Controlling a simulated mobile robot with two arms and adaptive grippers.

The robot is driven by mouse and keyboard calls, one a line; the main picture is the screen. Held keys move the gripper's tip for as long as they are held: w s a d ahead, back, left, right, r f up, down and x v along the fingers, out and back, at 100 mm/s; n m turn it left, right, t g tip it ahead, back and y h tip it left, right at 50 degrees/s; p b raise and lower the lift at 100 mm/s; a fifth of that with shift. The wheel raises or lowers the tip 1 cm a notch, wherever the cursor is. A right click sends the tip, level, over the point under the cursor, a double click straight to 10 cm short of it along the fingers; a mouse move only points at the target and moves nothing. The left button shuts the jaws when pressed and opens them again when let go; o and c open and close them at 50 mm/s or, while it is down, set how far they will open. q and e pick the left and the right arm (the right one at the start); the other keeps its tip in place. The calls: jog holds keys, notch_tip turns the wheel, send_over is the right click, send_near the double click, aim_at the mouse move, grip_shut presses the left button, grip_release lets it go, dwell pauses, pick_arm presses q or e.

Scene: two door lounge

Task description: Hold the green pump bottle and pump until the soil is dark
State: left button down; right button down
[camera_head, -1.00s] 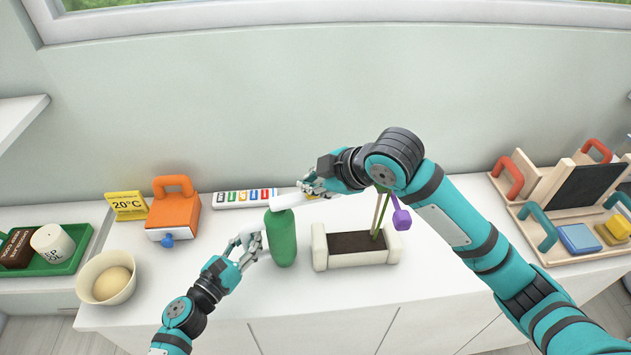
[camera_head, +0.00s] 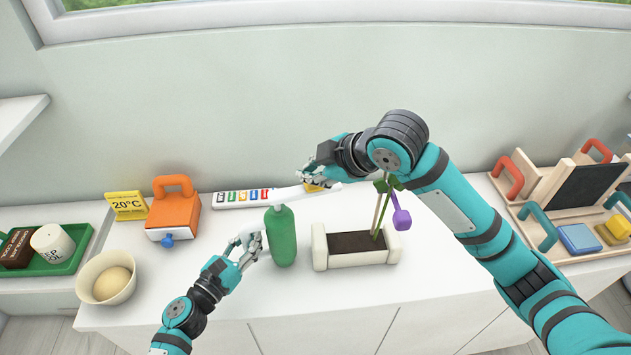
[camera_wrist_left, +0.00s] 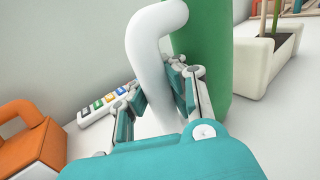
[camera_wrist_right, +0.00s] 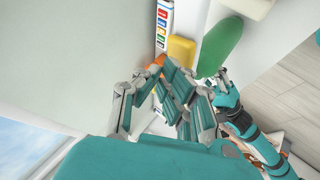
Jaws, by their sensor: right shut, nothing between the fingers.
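The green pump bottle (camera_head: 282,240) stands upright on the white counter. Its white pump head (camera_head: 285,196) is raised above the body, and the spout points right over the planter side. My left gripper (camera_head: 246,250) is shut around the bottle's white curved side handle (camera_wrist_left: 150,60). My right gripper (camera_head: 312,178) is shut and empty, just above the pump spout; whether it touches is unclear. The white planter (camera_head: 320,252) stands right of the bottle. Its soil (camera_head: 352,243) looks dark brown around green stems, with a drooping purple flower (camera_head: 401,217).
An orange handled container (camera_head: 174,212), a yellow 20°C sign (camera_head: 126,206) and a bowl (camera_head: 88,278) with a round loaf-like item stand left. A strip of coloured labels (camera_head: 242,198) lies behind the bottle. Wooden handled trays (camera_head: 570,215) are at right. The front counter is clear.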

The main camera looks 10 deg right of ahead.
aim_at(311, 185)
jog(key=shift+r, duration=0.25)
jog(key=shift+r, duration=0.1)
jog(key=shift+r, duration=2.45)
dwell(0.9)
notch_tip(311, 185, up, 4)
jog(key=shift+w+a+f, duration=0.1)
jog(key=shift+a+f, duration=0.05)
jog(key=shift+f, duration=0.1)
jog(key=shift+f, duration=4.3)
